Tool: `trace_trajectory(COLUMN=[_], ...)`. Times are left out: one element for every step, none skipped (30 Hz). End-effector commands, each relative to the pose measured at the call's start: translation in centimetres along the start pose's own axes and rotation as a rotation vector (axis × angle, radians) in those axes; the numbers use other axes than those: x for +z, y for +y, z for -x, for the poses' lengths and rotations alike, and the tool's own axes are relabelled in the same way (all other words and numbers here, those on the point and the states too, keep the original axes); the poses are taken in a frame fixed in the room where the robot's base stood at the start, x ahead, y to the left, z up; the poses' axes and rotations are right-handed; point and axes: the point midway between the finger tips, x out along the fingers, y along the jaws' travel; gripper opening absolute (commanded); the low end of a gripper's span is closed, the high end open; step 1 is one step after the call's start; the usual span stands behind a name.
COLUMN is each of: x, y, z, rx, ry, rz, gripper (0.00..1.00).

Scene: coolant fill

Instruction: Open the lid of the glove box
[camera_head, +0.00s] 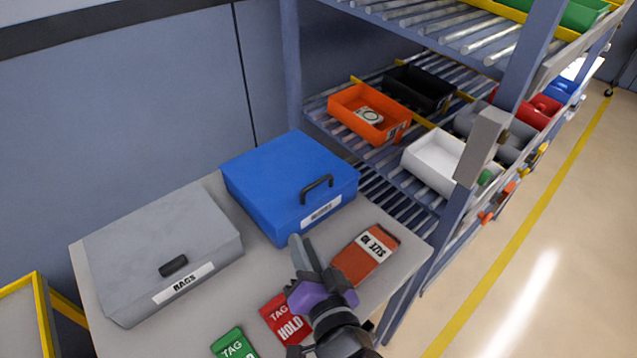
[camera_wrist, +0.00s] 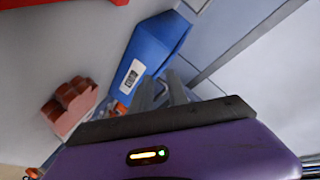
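A blue box (camera_head: 282,172) with a closed lid, a black handle (camera_head: 317,187) and a white label stands on the grey table. I take it as the glove box, but its label is too small to read. It also shows in the wrist view (camera_wrist: 160,45), with the label facing me. My gripper (camera_head: 300,250) is in front of the blue box, apart from the handle. In the wrist view its two fingers (camera_wrist: 162,95) show a narrow gap with nothing seen between them.
A roller rack (camera_head: 350,150) with bins stands close on the right.

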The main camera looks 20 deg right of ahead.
Motion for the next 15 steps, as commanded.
trace_trajectory(x=[-0.7,-1.1,-1.7,-2.2,-2.6,-3.2,-3.6,-4.0,-4.4,-4.8,-5.1,-5.4,-5.7,-5.8,-6.0], y=[-0.7,-0.8,-0.9,-0.9,-0.9,-0.9,-0.8,-0.8,-0.6,-0.6,-0.4,-0.3,-0.2,-0.1,0.0], z=[-1.4,-2.0,-2.8,-3.2,-3.6,-4.0,-4.2,-4.4,-4.6,-4.7,-4.8,-4.9,-4.9,-4.9,-4.9], rx=[0.022,0.041,0.065,0.082,0.097,0.115,0.127,0.138,0.151,0.158,0.165,0.171,0.175,0.178,0.181], ry=[0.033,0.052,0.082,0.105,0.129,0.161,0.184,0.207,0.237,0.259,0.28,0.304,0.321,0.336,0.352], rz=[-0.077,-0.127,-0.196,-0.249,-0.301,-0.367,-0.414,-0.459,-0.516,-0.557,-0.592,-0.636,-0.664,-0.689,-0.717], gripper=[0.2,0.2,0.2,0.2,0.2,0.2,0.2,0.2,0.2,0.2,0.2,0.2,0.2,0.2,0.2])
